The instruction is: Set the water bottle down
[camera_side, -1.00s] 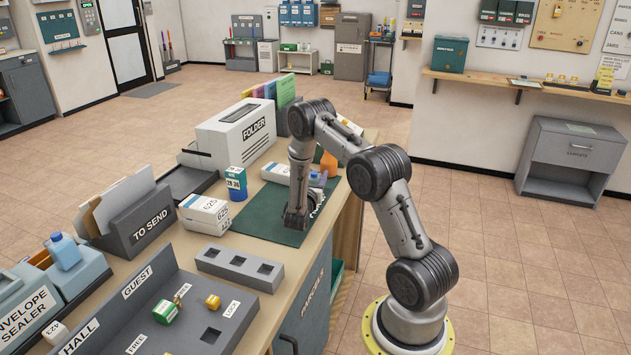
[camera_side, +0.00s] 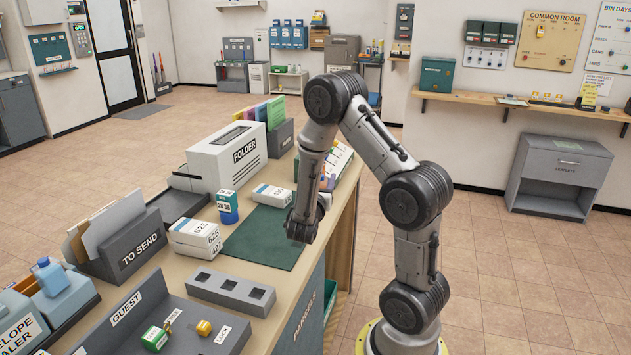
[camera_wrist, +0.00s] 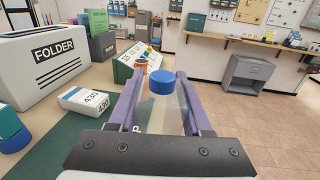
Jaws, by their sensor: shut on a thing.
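The water bottle (camera_wrist: 161,84) is clear with a blue cap and shows upright between my gripper's purple fingers in the wrist view. My gripper (camera_wrist: 160,77) is shut on it. The bottle's lower part is hidden by the gripper body. In the side view my gripper (camera_side: 325,184) is near the right edge of the counter, beside the dark green mat (camera_side: 262,238). My wrist hides most of the bottle there, and I cannot tell how high its base is.
A folder machine (camera_side: 227,157) is behind. A grey block with square holes (camera_side: 232,291) is in front. Another blue bottle (camera_side: 50,277) sits on the envelope sealer. Much of the mat is clear.

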